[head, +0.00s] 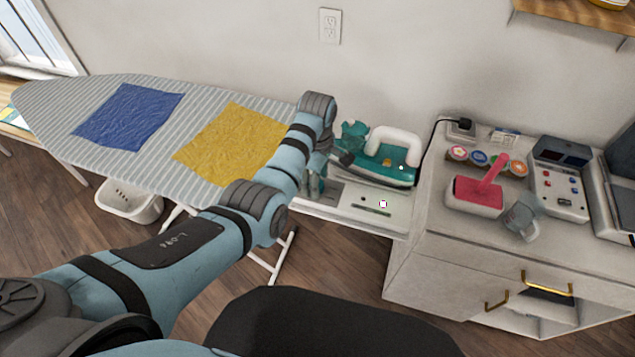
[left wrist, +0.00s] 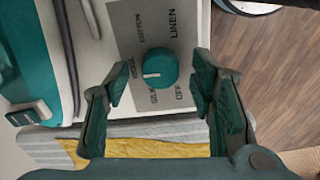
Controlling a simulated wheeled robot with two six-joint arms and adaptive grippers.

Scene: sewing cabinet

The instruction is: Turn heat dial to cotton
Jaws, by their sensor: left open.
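The heat dial (left wrist: 158,68) is a round teal knob on a grey label plate (left wrist: 122,22) in the left wrist view. Labels around it read OFF, SILK, COTTON and LINEN, with a partly blurred one at its left that looks like WOOL. Its white pointer mark points left, toward the side between SILK and that label, not at COTTON. My left gripper (left wrist: 160,84) is open, one finger on each side of the dial in the picture; contact cannot be told. In the head view the gripper (head: 316,184) hides the dial. My right gripper is not in view.
A teal and white iron (head: 385,172) rests beside the dial plate on the white board end (head: 395,222). The ironing board (head: 60,95) holds blue (head: 128,117) and yellow (head: 225,145) cloths.

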